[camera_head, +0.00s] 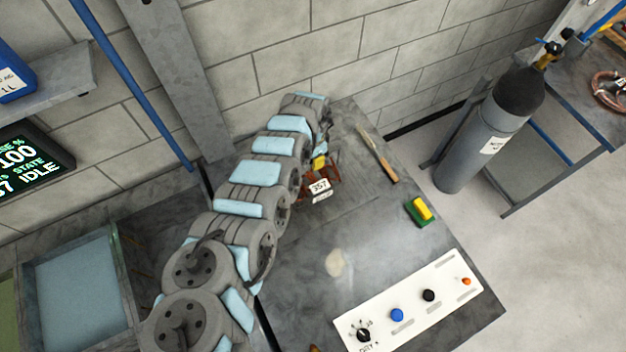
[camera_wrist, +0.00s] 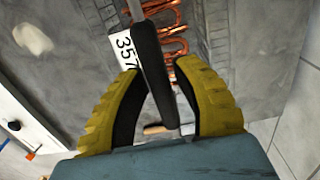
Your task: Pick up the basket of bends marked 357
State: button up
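The basket of copper bends stands on the grey bench, with a white tag (camera_head: 319,187) reading 357. In the wrist view the same tag (camera_wrist: 124,48) is at the basket's left, beside the orange copper bends (camera_wrist: 176,47). A dark handle bar (camera_wrist: 152,62) rises over the basket. My gripper (camera_wrist: 160,70) has its yellow fingers apart on either side of the bar, with a gap visible by the right finger. Whether the left finger touches the bar is unclear. In the head view my gripper (camera_head: 320,162) is above the basket, and my arm hides part of it.
A wooden-handled tool (camera_head: 377,155) lies behind and right of the basket. A green and yellow block (camera_head: 420,210) and a white control panel (camera_head: 410,306) are on the bench. A gas cylinder (camera_head: 488,130) stands beyond its right edge. The bench's middle is mostly clear.

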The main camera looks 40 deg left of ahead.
grip_shut()
